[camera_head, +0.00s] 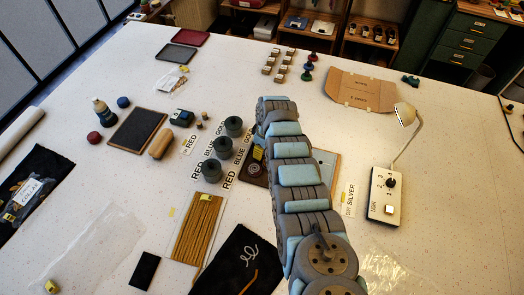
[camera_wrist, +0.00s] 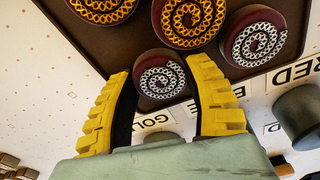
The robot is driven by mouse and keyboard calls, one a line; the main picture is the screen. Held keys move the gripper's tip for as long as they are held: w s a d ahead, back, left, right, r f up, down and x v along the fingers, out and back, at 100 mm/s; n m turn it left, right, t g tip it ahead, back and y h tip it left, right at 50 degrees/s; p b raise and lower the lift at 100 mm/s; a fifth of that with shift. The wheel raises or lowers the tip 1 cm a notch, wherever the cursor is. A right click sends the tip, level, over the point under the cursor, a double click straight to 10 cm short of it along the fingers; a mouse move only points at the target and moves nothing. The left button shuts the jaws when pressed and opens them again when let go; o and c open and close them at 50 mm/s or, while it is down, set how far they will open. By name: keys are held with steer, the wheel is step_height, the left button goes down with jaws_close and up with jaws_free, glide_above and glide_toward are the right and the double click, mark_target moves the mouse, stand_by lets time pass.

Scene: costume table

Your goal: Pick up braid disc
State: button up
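In the wrist view, my gripper (camera_wrist: 158,66) is open, its two yellow ridged fingers spread on either side of a dark red braid disc with silver braid (camera_wrist: 160,80). Another silver-braid disc (camera_wrist: 255,38) is to the right. Two gold-braid discs (camera_wrist: 190,15) (camera_wrist: 102,6) are at the top, cut by the frame edge. All sit on a dark tray (camera_wrist: 225,72). In the head view my arm hides most of this; one dark disc (camera_head: 256,168) shows beside it.
Grey cylinders (camera_head: 234,126) (camera_wrist: 300,112) stand near the tray beside RED, BLUE and GOLD labels. A SILVER label (camera_head: 348,199) and a lamp on a switch box (camera_head: 385,193) are right of my arm.

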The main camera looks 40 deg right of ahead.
steer(key=shift+c, duration=1.2)
steer(key=shift+r, duration=0.15)
steer(key=shift+r+p, duration=0.3)
steer(key=shift+r, duration=1.2)
steer(key=shift+s+a+r, duration=0.25)
steer(key=shift+s+r, duration=0.25)
steer(key=shift+r, duration=0.1)
steer(key=shift+s+a+r, duration=0.2)
steer(key=shift+s+r, duration=0.35)
steer(key=shift+r, duration=0.1)
steer(key=shift+s+a+r, duration=0.25)
steer(key=shift+s+r, duration=0.25)
steer(key=shift+r, duration=0.1)
steer(key=s+r+p, duration=0.1)
steer(key=s+a+r+p, duration=0.1)
steer(key=r+p, duration=0.1)
steer(key=shift+s+a+r, duration=0.1)
steer(key=shift+s, duration=0.25)
steer(key=shift+s+a+r+p, duration=0.5)
steer(key=shift+s+p, duration=0.65)
steer(key=shift+p, duration=0.5)
steer(key=shift+s+a+r+p, duration=0.5)
steer(key=shift+s+p, duration=0.7)
steer(key=shift+p, duration=0.45)
steer(key=shift+s+a+r+p, duration=0.35)
steer(key=shift+s+a+p, duration=0.25)
steer(key=shift+s+p, duration=0.8)
steer(key=shift+w, duration=0.25)
